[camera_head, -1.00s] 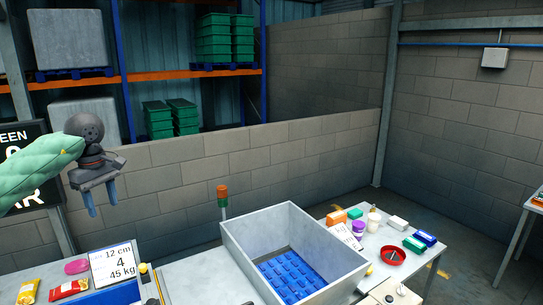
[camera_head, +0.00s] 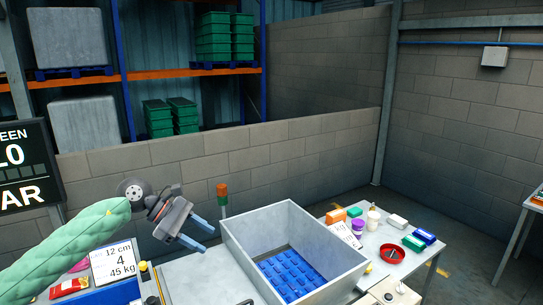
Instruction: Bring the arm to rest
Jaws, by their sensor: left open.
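My left gripper (camera_head: 202,235) is in the middle left of the head view, at the end of my green-sleeved left arm. Its two blue fingers are apart with nothing between them, and they point right and down. It is in the air just left of the grey metal bin (camera_head: 292,222), in front of the block wall. My right gripper does not show.
The open bin has a blue ribbed bottom (camera_head: 288,272). A side table at right holds a red round dish (camera_head: 392,254) and several small packages. A sign card (camera_head: 114,262) and red packet (camera_head: 68,287) lie at left.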

